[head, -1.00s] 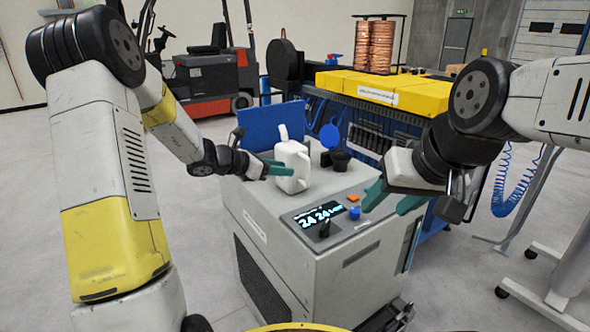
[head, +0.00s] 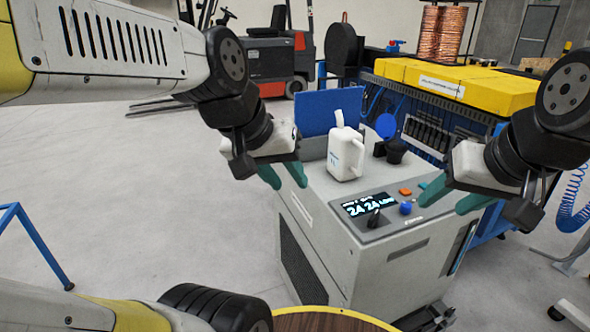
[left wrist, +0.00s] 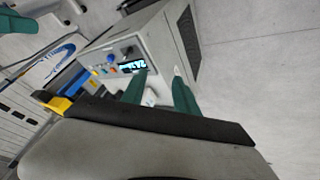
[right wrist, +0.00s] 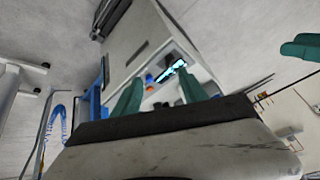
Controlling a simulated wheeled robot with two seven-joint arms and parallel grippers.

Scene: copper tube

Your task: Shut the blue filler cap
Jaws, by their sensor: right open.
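The blue filler cap (head: 386,125) is a round blue disc standing raised above the black filler neck (head: 395,151), on top of the grey machine. A white jug (head: 345,152) stands upright just left of the neck. My left gripper (head: 283,175) is open and empty, left of the jug and apart from it; its spread fingers also show in the left wrist view (left wrist: 160,95). My right gripper (head: 450,197) is open and empty, in front and right of the cap, near the machine's right edge; its fingers also show in the right wrist view (right wrist: 158,95).
The machine's panel (head: 375,208) has a lit display, a black lever, a blue knob and an orange button. A blue upright panel (head: 332,112) stands behind the jug. A bench with yellow boxes (head: 455,85) is behind right.

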